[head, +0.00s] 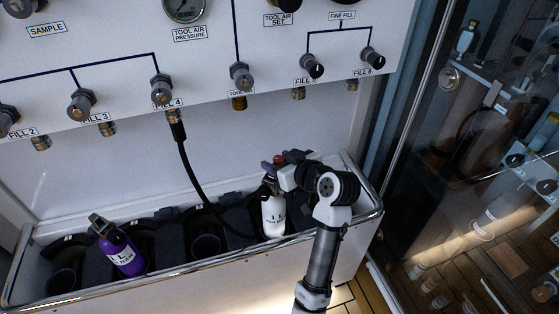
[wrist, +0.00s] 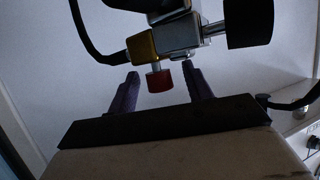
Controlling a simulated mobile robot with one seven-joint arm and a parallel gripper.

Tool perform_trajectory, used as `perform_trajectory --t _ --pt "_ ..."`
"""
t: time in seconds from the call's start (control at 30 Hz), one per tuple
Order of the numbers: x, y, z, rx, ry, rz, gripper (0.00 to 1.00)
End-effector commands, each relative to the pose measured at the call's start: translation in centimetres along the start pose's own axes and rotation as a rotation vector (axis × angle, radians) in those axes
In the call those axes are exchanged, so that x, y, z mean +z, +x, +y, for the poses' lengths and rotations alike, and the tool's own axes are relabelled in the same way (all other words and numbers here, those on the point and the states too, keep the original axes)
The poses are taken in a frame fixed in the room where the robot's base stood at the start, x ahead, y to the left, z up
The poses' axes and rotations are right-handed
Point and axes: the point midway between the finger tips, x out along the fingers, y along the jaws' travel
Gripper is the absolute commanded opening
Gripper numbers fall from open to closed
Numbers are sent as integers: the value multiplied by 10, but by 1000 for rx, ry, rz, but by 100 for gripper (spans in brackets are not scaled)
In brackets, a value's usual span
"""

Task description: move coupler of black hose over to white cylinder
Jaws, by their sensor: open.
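The black hose (head: 188,168) hangs from the FILL 4 fitting and loops down, then up to the top of the white cylinder (head: 273,214). The white cylinder stands in the right part of the rack. My gripper (head: 275,166) is at the cylinder's top. In the wrist view my gripper (wrist: 161,74) is open, with a red knob (wrist: 159,81) between its fingers. Just beyond are a gold block (wrist: 143,47), apparently the hose's coupler, and a grey block (wrist: 178,35) against it. I cannot tell whether they are locked together. The cylinder's body is hidden there.
A purple cylinder (head: 121,252) leans in a left slot of the rack (head: 174,281). Other dark slots look empty. The fill panel (head: 120,30) with knobs and fittings rises behind. A glass door (head: 470,150) is at the right.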

Motion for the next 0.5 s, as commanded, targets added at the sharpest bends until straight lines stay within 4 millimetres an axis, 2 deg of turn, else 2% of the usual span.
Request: perform_trajectory --t 0.13,0.23,0.5 --pt "0 -7 0 1 1 1 50" --pt "0 -21 1 4 1 2 50" --pt "0 -82 1 5 -1 3 50"
